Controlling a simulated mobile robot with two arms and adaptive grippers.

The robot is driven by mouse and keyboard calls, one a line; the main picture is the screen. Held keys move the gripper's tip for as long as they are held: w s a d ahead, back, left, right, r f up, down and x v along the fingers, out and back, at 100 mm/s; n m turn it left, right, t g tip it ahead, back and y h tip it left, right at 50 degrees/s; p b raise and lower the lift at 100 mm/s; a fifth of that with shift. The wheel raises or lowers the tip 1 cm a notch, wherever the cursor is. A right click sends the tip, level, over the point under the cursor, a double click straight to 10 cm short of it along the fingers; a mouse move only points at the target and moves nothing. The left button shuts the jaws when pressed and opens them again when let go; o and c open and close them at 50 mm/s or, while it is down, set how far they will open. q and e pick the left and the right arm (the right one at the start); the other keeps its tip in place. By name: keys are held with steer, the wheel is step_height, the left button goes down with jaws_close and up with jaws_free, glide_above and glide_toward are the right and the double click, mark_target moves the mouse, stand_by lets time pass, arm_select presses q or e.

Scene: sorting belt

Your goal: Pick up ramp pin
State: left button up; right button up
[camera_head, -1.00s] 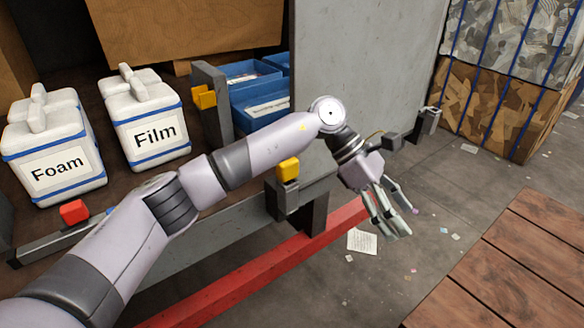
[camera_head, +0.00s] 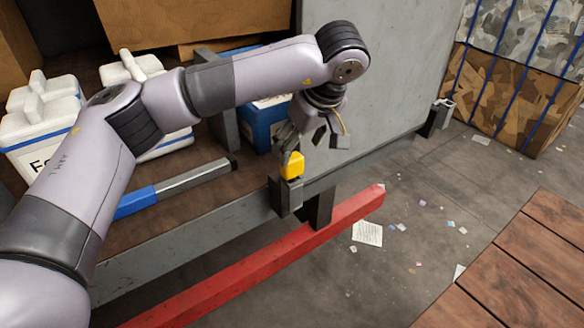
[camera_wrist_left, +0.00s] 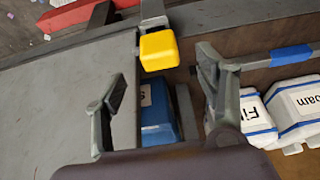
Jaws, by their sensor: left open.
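The ramp pin appears to be the yellow-headed piece (camera_head: 292,165) in a grey bracket at the front edge of the work surface, beside the upright grey panel. My left gripper (camera_head: 302,134) is open just above it, pointing down. In the left wrist view, the yellow head (camera_wrist_left: 159,50) lies ahead between the two spread fingers of the left gripper (camera_wrist_left: 162,72), with gaps on both sides. Whether a finger touches it cannot be told. My right gripper is not in view.
The grey panel (camera_head: 385,70) stands close to the right of the gripper. A blue bin (camera_head: 262,128) is behind it. A blue-handled grey bar (camera_head: 190,180) and white boxes, partly hidden by my arm, are left. A red beam (camera_head: 345,207) runs below the edge.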

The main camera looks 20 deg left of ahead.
mark_target(292, 169)
arm_select(q)
steer(key=p+x, duration=0.1)
steer(key=x, duration=0.3)
steer(key=shift+a+f, duration=0.1)
steer(key=shift+f, duration=0.05)
steer(key=p+x, duration=0.1)
steer(key=x, duration=0.1)
steer(key=p+x, duration=0.1)
steer(key=x, duration=0.2)
steer(key=shift+s+d+f+p, duration=0.1)
steer(key=shift+d+p, duration=0.15)
steer(key=shift+p, duration=0.05)
steer(key=shift+f, duration=0.15)
steer(key=shift+c, duration=0.5)
steer(key=c, duration=1.3)
steer(key=shift+c, duration=0.4)
